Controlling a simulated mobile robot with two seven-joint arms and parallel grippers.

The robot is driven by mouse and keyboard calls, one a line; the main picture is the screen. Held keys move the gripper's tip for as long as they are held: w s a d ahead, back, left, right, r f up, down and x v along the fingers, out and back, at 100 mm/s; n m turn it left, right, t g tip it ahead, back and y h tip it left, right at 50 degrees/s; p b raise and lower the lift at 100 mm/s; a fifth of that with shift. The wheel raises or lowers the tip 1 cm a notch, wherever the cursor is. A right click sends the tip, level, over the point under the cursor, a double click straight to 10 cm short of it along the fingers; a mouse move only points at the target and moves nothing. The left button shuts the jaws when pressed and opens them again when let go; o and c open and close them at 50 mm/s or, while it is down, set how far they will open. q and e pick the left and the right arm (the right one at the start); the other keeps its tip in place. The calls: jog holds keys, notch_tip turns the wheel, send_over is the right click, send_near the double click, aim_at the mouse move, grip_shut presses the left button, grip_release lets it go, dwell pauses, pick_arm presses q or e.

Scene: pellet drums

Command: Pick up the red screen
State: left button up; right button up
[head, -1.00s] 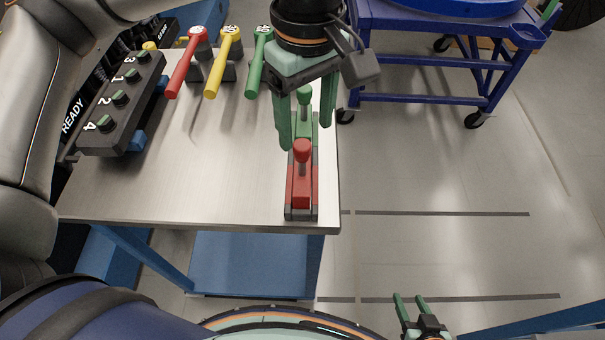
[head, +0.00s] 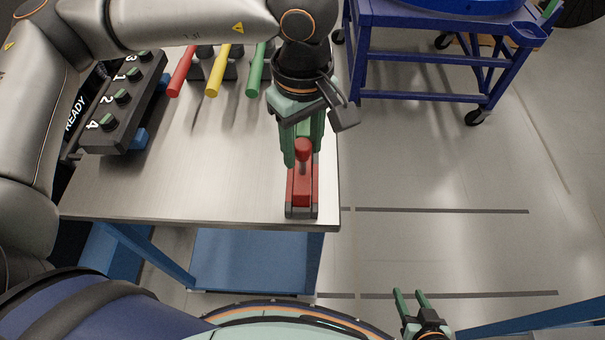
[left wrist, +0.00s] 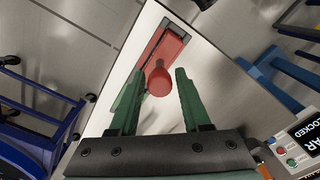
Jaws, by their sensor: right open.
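The red screen (head: 302,188) sits in a dark holder at the table's front right corner, with a round red knob standing up from it. The screen also shows in the left wrist view (left wrist: 163,47), its knob large between the fingertips. My left gripper (head: 303,152) is open, low over the holder at the knob's far side; contact cannot be seen. The green screen behind the red one is mostly hidden by my left gripper. My right gripper (head: 411,297) is open and empty, low at the bottom of the head view, away from the table.
The metal table (head: 215,185) is clear in its middle. Red, yellow (head: 218,78) and green handles stand at its back, partly behind my left arm. A black button box (head: 122,108) lies at the left. A blue cart (head: 430,60) stands beyond, right of the table.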

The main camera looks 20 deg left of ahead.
pick_arm(q)
grip_shut()
jog(key=shift+r, duration=0.1)
dwell(0.9)
